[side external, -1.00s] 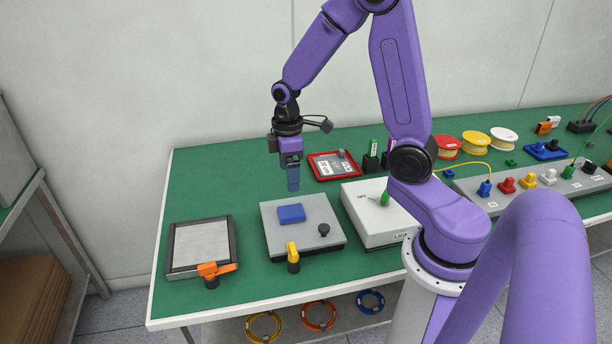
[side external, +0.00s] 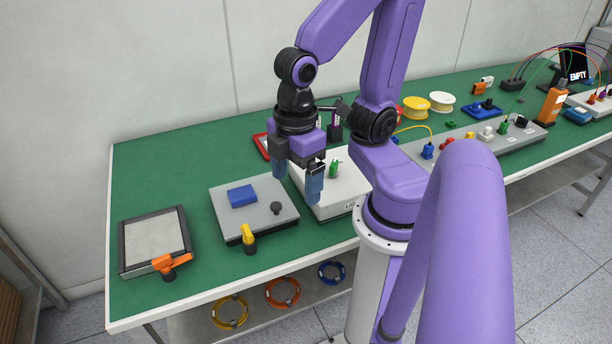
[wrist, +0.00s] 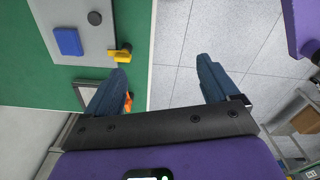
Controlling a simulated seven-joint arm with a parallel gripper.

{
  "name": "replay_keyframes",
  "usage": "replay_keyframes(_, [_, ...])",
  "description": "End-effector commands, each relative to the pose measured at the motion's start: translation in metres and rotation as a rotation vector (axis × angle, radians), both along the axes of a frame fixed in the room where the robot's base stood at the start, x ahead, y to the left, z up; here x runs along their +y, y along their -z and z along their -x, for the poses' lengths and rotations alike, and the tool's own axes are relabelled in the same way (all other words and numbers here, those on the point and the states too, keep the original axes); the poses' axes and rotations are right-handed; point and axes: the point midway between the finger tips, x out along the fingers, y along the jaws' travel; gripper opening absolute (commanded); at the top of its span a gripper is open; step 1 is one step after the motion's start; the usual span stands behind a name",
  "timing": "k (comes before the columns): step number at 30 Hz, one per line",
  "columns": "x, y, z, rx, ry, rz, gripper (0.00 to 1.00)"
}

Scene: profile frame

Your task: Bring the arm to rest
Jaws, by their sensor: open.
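My gripper (side external: 297,183) hangs in the air above the front part of the bench, in front of the white box, with its two blue fingers apart and nothing between them. In the wrist view my gripper (wrist: 160,84) also shows its fingers spread, with the bench edge and the tiled floor beyond them. My purple arm rises from its pedestal at the front of the bench and bends over at the top.
The green bench (side external: 190,150) carries a grey plate (side external: 262,219) with a blue block (side external: 242,196) and a yellow clamp (side external: 248,238). A framed panel (side external: 153,240) with an orange clamp (side external: 170,263) lies left. The white box (side external: 338,203) stands close to my gripper. Coiled cables hang below.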

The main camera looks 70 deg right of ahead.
Motion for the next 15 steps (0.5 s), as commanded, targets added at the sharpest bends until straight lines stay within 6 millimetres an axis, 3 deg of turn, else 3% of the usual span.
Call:
replay_keyframes(6, [-0.002,-0.003,0.019,0.000,-0.025,-0.003,0.88])
replay_keyframes(15, [-0.002,-0.003,0.020,0.001,-0.025,-0.003,0.88])
